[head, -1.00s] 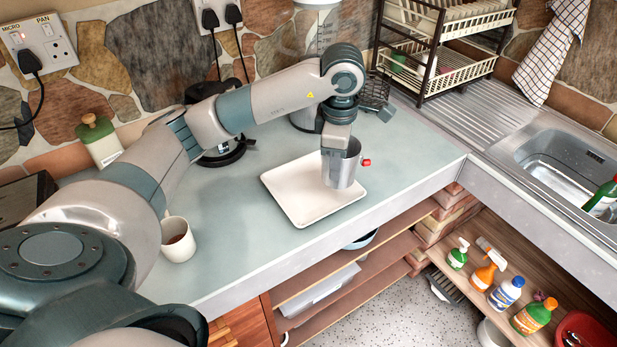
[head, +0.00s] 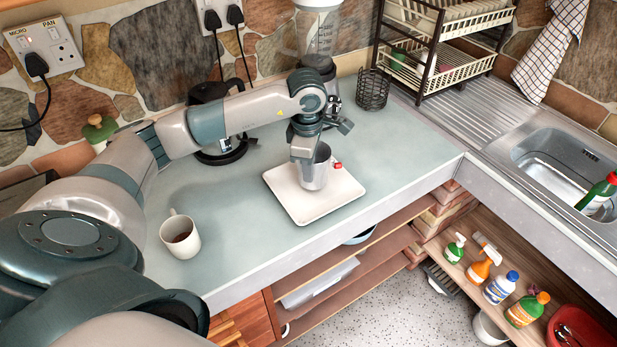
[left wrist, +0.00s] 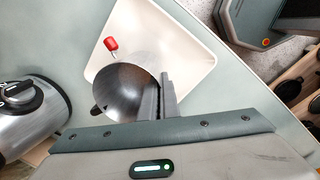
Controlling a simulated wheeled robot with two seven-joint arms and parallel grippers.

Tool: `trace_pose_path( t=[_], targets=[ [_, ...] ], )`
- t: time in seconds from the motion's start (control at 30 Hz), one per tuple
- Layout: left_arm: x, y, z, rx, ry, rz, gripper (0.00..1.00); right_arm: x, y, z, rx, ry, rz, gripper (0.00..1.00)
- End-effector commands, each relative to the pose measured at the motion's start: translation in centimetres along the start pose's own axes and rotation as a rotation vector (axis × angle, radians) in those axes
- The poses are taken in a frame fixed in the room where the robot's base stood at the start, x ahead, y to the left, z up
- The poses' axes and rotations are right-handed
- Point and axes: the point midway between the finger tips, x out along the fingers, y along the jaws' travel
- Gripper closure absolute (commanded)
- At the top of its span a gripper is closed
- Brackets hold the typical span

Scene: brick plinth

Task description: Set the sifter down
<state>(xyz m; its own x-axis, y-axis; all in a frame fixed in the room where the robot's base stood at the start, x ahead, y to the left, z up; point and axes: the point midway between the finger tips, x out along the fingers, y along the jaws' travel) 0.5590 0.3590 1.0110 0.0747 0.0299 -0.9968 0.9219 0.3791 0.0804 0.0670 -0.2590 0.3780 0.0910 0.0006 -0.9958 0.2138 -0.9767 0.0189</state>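The sifter (head: 320,173) is a grey metal cup with a red knob on its side. It is upright over the middle of the cream square tray (head: 281,187), its base at or very close to the tray surface; I cannot tell if it touches. My left gripper (head: 304,156) points down at the sifter's left side. In the left wrist view, the fingers (left wrist: 163,98) are close together on the rim of the sifter (left wrist: 125,88), above the tray (left wrist: 185,50). My right gripper is not in view.
A white mug (head: 181,240) stands at the counter's front left. A dark kettle (head: 212,120), a blender (head: 318,35) and a wire holder (head: 372,90) stand at the back. The counter right of the tray is clear up to the sink (head: 560,165).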

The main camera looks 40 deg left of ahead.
Motion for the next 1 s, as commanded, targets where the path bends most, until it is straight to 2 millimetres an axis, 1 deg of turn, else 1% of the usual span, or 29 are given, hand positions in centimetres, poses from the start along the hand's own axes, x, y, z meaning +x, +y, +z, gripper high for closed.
trace_pose_path(
  t=[0.03,0.23,0.33,0.57,0.7,0.73,0.8,1.0],
  targets=[
    [0.3,-0.2,0.0,0.0,0.002,-0.006,1.0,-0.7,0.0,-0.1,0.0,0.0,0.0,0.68],
    [2.6,-0.4,0.0,0.0,0.002,-0.004,1.0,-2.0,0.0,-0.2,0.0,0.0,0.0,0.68],
    [3.1,-0.3,0.0,0.001,0.0,-0.001,1.0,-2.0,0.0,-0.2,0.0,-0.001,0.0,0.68],
    [3.1,-0.3,0.0,0.001,0.0,-0.001,1.0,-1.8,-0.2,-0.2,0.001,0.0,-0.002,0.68],
    [3.5,-0.3,0.0,0.001,0.001,-0.001,1.0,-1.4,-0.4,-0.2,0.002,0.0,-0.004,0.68],
    [3.5,-0.4,0.0,0.001,0.001,-0.001,0.96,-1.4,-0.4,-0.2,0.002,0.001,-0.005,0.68],
    [3.4,-0.4,0.0,0.001,0.001,-0.002,0.79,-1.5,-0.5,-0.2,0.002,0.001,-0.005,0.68],
    [3.4,-0.4,0.0,0.0,0.001,-0.002,0.79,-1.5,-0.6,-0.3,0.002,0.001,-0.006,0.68]
  ],
)
